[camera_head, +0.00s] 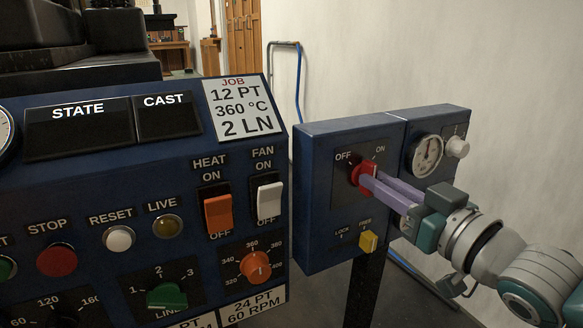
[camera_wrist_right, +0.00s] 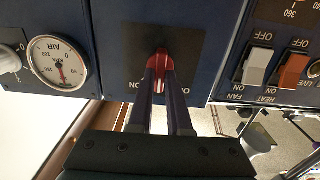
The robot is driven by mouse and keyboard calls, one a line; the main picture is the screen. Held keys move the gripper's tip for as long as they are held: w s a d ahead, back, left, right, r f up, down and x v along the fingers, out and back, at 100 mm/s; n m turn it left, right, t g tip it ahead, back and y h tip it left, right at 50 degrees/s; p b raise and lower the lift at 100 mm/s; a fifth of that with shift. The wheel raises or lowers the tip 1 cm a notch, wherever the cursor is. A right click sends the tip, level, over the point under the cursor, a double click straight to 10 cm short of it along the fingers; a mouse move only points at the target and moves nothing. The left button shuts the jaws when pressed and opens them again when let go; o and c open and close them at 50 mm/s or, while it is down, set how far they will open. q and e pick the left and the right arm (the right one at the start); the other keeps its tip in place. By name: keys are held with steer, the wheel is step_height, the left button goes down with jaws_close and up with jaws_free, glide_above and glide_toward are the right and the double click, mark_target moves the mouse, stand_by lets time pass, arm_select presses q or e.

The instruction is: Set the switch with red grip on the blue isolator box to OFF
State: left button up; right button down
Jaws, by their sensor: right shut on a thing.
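The blue isolator box (camera_head: 326,215) stands on a dark post right of the main console. The red grip (camera_head: 364,172) of its switch sits on a dark plate below the labels OFF at left and ON at right. My right gripper (camera_head: 372,184) reaches in from the right and is shut on the red grip. In the right wrist view, the two fingers (camera_wrist_right: 165,88) lie on either side of the red grip (camera_wrist_right: 162,62), which runs nearly up and down between the partly hidden labels. Which label it points to is hard to tell. My left gripper is not in view.
A gauge (camera_head: 426,155) and a pale knob (camera_head: 457,147) sit right of the switch, near my right gripper. A yellow lock toggle (camera_head: 368,242) is below it. The console's FAN switch (camera_head: 269,200) and HEAT switch (camera_head: 218,213) are to the left.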

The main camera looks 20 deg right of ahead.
steer(key=n, duration=0.4)
steer(key=n+p, duration=0.1)
steer(key=n, duration=0.3)
steer(key=shift+a+n, duration=0.2)
steer(key=shift+n, duration=0.4)
steer(key=c, duration=0.9)
jaws_free()
steer(key=shift+o, duration=0.2)
steer(key=shift+s, duration=0.1)
steer(key=s+p, duration=0.3)
steer(key=s, duration=0.6)
steer(key=shift+s+d, duration=0.35)
steer(key=shift+d, duration=0.05)
